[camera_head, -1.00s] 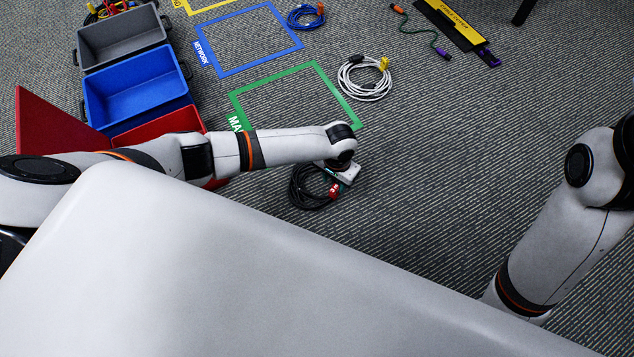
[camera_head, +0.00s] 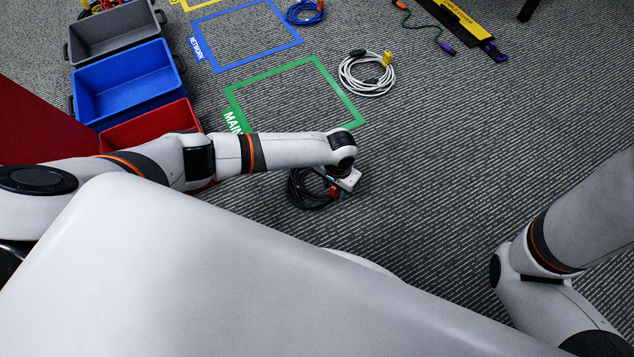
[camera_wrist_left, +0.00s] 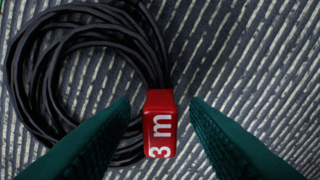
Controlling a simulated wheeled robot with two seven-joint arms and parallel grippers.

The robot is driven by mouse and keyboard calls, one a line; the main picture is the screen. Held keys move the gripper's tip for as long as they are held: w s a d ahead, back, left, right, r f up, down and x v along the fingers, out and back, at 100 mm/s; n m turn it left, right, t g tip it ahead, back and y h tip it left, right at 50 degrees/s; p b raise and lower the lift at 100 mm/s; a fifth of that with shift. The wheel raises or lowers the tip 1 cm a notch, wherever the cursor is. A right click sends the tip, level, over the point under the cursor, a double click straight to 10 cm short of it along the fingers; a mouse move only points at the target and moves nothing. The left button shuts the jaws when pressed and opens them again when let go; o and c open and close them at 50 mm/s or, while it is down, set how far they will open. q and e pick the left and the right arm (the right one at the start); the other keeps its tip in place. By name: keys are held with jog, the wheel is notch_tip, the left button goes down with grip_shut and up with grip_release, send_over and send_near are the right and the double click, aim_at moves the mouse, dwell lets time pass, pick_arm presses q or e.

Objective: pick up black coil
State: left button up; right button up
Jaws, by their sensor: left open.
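The black coil (camera_head: 309,190) lies on the carpet below the green square, partly hidden by my left gripper. In the left wrist view the black coil (camera_wrist_left: 45,75) fills the left side, with a red tag (camera_wrist_left: 160,124) marked "3 m" on its right edge. My left gripper (camera_head: 343,186) is over the coil's right side. In the left wrist view the left gripper (camera_wrist_left: 160,108) is open, its dark green fingers on either side of the red tag, apart from it. My right arm shows at the right, but its gripper is out of view.
A red bin (camera_head: 150,126), a blue bin (camera_head: 128,86) and a grey bin (camera_head: 112,33) stand at the left. A white coil (camera_head: 365,80) lies beside the green square (camera_head: 262,76). A blue coil (camera_head: 306,13) lies farther back. Carpet right of the black coil is clear.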

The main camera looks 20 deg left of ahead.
pick_arm(q)
grip_shut()
jog(key=shift+r, duration=0.1)
